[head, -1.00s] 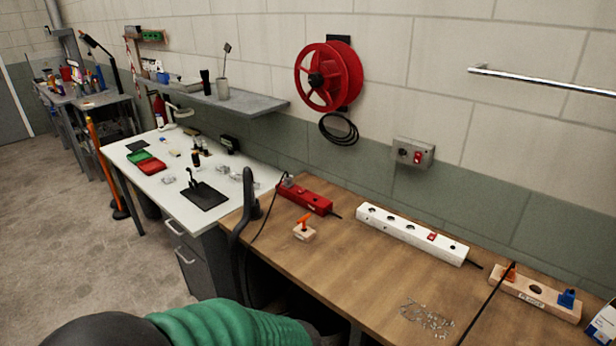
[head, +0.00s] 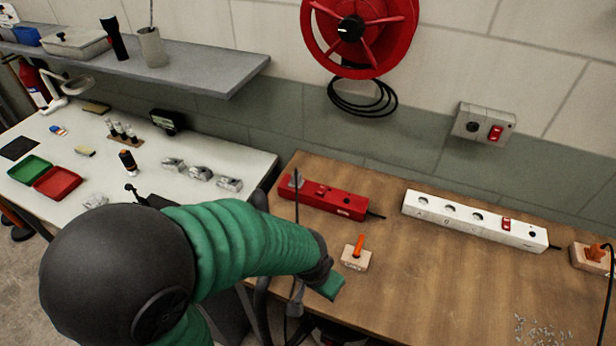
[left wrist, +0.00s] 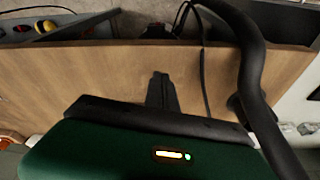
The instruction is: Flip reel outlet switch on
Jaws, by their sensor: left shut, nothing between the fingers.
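The reel outlet is a grey wall box (head: 484,124) with a round dark socket and a red switch (head: 495,132). It is on the green and white block wall, right of and below the red reel (head: 360,28). The switch's position is too small to tell. My left arm reaches in from the left in the head view, its green hand (head: 328,284) over the bench's front edge, well below and left of the outlet. In the left wrist view my left gripper (left wrist: 161,80) is shut and empty above the wooden bench. My right gripper is out of view.
On the wooden bench (head: 420,290) lie a red power strip (head: 325,197), a white power strip (head: 470,219) and a small block with an orange lever (head: 357,256). A coiled black cable (head: 363,100) hangs under the reel. Clear bench lies right of the orange lever.

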